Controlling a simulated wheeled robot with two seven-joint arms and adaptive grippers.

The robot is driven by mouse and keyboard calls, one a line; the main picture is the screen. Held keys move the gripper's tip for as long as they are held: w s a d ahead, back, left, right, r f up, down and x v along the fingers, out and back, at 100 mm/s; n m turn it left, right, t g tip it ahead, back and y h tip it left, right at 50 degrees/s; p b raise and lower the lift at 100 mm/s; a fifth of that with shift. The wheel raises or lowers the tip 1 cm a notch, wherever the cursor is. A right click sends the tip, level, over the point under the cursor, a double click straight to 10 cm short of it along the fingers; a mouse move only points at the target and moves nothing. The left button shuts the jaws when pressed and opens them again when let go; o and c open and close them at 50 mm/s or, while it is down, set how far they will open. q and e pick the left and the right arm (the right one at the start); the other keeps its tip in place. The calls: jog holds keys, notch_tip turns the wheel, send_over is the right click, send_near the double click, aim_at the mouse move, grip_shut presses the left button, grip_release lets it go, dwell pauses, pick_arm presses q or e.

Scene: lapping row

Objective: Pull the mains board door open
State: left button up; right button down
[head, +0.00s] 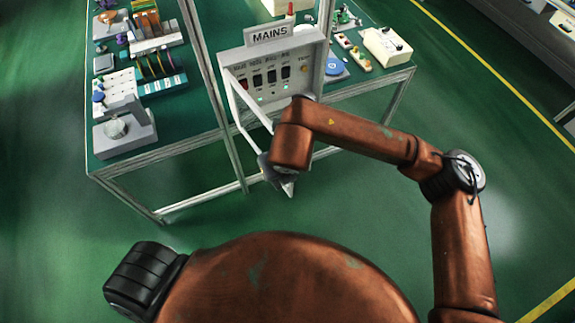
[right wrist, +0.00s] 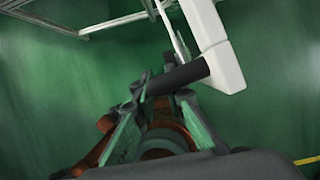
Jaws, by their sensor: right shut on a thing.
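The mains board (head: 274,68) is a pale box with a "MAINS" sign, standing at the table's front edge. Its pale door (head: 249,101) stands open, swung out from the board's left side toward me, so the switches inside show. My right gripper (head: 281,177) is at the door's outer end, largely hidden by my own wrist. In the right wrist view, my right gripper (right wrist: 163,90) is shut on a black bar handle (right wrist: 183,75), which joins a white part of the door (right wrist: 222,62). My left gripper is not in view.
The green-topped table (head: 185,132) carries coil racks and fixtures on the left. A cream box (head: 387,46) and small parts lie right of the board. A metal post (head: 207,80) rises just left of the board. The green floor in front is clear.

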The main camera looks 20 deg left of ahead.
jog(key=shift+s+a, duration=0.15)
jog(key=shift+a, duration=0.1)
jog(key=c, duration=2)
grip_release()
jog(key=shift+o, duration=0.2)
jog(key=shift+r, duration=0.15)
jog(key=v, duration=1.1)
jog(key=shift+r, duration=0.3)
jog(key=shift+s, duration=0.15)
